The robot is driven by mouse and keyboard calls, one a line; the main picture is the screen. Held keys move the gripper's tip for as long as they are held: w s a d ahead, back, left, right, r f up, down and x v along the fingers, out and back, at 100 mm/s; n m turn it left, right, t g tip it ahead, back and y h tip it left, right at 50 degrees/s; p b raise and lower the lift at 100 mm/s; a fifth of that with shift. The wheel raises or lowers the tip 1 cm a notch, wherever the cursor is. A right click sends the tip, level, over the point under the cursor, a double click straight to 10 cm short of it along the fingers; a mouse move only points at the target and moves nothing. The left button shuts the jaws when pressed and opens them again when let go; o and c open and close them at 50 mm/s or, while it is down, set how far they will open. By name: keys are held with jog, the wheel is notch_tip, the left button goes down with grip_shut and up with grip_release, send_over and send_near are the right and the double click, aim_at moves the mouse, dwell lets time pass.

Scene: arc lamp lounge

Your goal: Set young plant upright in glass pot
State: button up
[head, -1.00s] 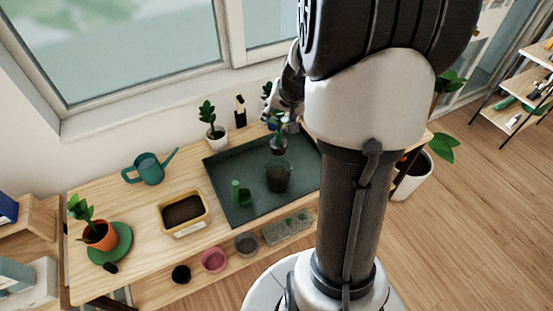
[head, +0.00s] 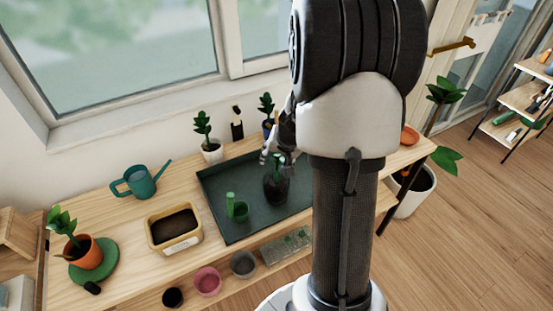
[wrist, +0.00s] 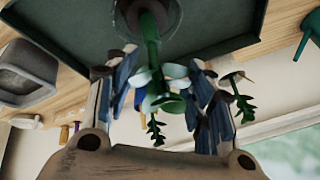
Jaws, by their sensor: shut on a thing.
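The young plant has green leaves, a green stem (wrist: 152,42) and a dark root ball (wrist: 147,14). My gripper (head: 272,160) is shut on it; in the wrist view the fingers (wrist: 162,78) lie either side of the stem and leaves. The glass pot (head: 276,190) stands on the dark green tray (head: 222,185). Its round clear rim also shows at the top of the wrist view (wrist: 178,22), around the root ball. The plant looks roughly upright, its lower part overlapping the pot. Whether the root ball touches the bottom is hidden.
A tan soil bin (head: 174,237), teal watering can (head: 140,183) and orange-potted plant (head: 88,255) are further left. Potted plants (head: 211,150) and a dark bottle (head: 237,124) stand behind the tray.

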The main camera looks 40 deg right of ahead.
jog(key=shift+f+b, duration=0.35)
jog(key=shift+b, duration=0.1)
jog(key=shift+f, duration=0.25)
jog(key=o, duration=1.5)
jog(key=shift+c, duration=0.2)
jog(key=shift+r, duration=0.1)
jog(key=shift+r+p, duration=0.4)
jog(key=shift+r, duration=0.1)
jog(key=p+v, duration=0.4)
jog(key=v, duration=0.8)
jog(key=shift+p, duration=0.4)
